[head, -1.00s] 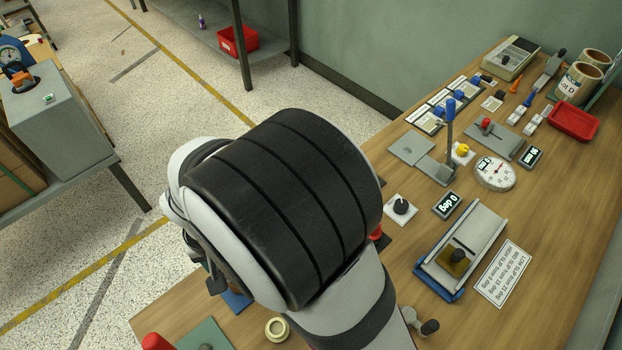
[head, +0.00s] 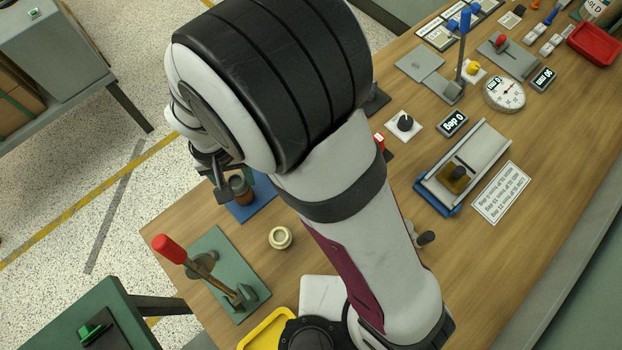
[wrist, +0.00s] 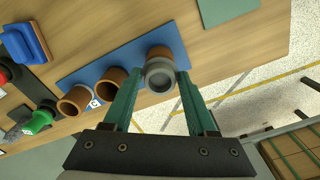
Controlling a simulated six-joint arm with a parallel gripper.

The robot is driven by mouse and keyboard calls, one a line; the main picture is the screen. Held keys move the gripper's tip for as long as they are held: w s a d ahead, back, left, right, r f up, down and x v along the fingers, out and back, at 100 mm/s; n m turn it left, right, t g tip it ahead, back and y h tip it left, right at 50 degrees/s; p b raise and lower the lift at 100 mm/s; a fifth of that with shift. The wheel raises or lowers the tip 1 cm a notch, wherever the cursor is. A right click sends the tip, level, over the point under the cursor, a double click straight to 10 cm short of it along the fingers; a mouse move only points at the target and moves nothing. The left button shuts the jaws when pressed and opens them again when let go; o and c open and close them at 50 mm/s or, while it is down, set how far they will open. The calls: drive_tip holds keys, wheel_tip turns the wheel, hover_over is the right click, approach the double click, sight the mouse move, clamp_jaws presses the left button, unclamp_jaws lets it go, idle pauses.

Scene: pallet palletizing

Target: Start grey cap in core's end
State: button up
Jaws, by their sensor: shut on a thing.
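The grey cap (wrist: 160,77) is a short hollow cylinder in the wrist view. My gripper (wrist: 159,80) is shut on it, with a green finger on either side. A brown core (wrist: 159,53) lies right behind the cap, in line with it. The cap overlaps the core's near end; I cannot tell whether it touches or has entered. Two more open-ended brown cores (wrist: 110,83) (wrist: 74,101) stand to the left on a blue mat (wrist: 130,70). In the head view, my gripper (head: 222,190) is partly hidden by my arm, by a brown core (head: 241,190) on the blue mat (head: 263,195).
In the head view, a red-handled lever (head: 170,250) on a green plate (head: 215,262) stands at the table's left edge. A cream ring (head: 280,238) and yellow tray (head: 268,328) are near it. Gauges and fixtures fill the right; a blue-edged slide fixture (head: 465,165) is closest.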

sight(237, 181)
drive_tip(key=shift+f, duration=0.55)
idle(0.5)
drive_tip(key=o, duration=1.4)
wheel_tip(237, 181, up, 16)
drive_tip(key=d+r+m, duration=0.2)
drive_tip(key=d+m, duration=0.1)
drive_tip(key=d, duration=0.9)
drive_tip(key=s+d+m, duration=0.2)
drive_tip(key=s+d, duration=0.1)
drive_tip(key=s+d+f+m+y, duration=0.1)
drive_tip(key=s+d, duration=0.3)
drive_tip(key=s+d+f+m, duration=0.1)
drive_tip(key=s+d+m, duration=0.1)
drive_tip(key=s+d, duration=0.1)
drive_tip(key=shift+s+d+f+m+y, duration=0.2)
drive_tip(key=shift+s+d+m+y, duration=0.1)
drive_tip(key=shift+d+y, duration=0.1)
